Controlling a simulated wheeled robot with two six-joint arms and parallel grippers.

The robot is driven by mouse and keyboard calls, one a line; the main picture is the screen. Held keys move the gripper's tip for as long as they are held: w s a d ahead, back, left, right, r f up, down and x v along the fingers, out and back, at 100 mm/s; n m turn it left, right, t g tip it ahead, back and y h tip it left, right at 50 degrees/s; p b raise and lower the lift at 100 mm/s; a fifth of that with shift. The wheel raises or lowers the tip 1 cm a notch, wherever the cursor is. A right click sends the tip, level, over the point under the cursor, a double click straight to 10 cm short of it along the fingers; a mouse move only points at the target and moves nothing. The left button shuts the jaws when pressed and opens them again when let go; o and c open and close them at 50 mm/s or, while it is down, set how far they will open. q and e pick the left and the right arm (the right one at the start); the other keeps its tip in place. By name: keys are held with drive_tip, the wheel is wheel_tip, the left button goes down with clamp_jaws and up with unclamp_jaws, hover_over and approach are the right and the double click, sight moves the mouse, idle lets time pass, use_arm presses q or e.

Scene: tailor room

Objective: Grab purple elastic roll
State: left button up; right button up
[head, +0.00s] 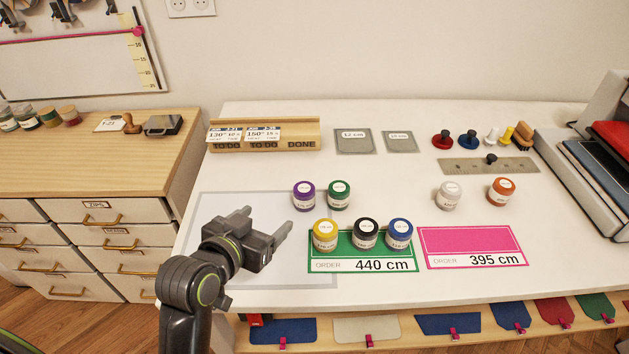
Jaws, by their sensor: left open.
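The purple elastic roll (304,196) stands upright on the white table, with a white label on top. A green roll (339,195) stands close to its right. My left gripper (268,222) comes in from the lower left and is open, with nothing between its fingers. Its fingers point up and right, and their tips lie a little left of and nearer than the purple roll, apart from it. My right gripper is not in view.
Yellow (325,235), black (366,234) and blue (399,234) rolls stand on the green 440 cm card (345,265). White (449,195) and orange (500,191) rolls stand behind the pink 395 cm card (470,240). A wooden holder (308,134) lies at the back.

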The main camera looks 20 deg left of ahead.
use_arm(q)
approach(299, 196)
drive_tip(key=x, duration=0.4)
drive_tip(key=p+x, duration=0.1)
drive_tip(key=x, duration=0.1)
drive_tip(key=shift+w+a+r, duration=0.15)
drive_tip(key=shift+r, duration=0.2)
drive_tip(key=x, duration=0.4)
drive_tip(key=shift+s+d+f+p, duration=0.2)
drive_tip(key=shift+f+p, duration=0.1)
drive_tip(key=shift+p, duration=0.05)
drive_tip(key=shift+w+d+f, duration=0.1)
drive_tip(key=shift+w+f, duration=0.2)
drive_tip(key=shift+w, duration=0.3)
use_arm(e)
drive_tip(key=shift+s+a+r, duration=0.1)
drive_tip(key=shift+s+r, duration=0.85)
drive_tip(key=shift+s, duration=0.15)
use_arm(q)
drive_tip(key=c, duration=1.1)
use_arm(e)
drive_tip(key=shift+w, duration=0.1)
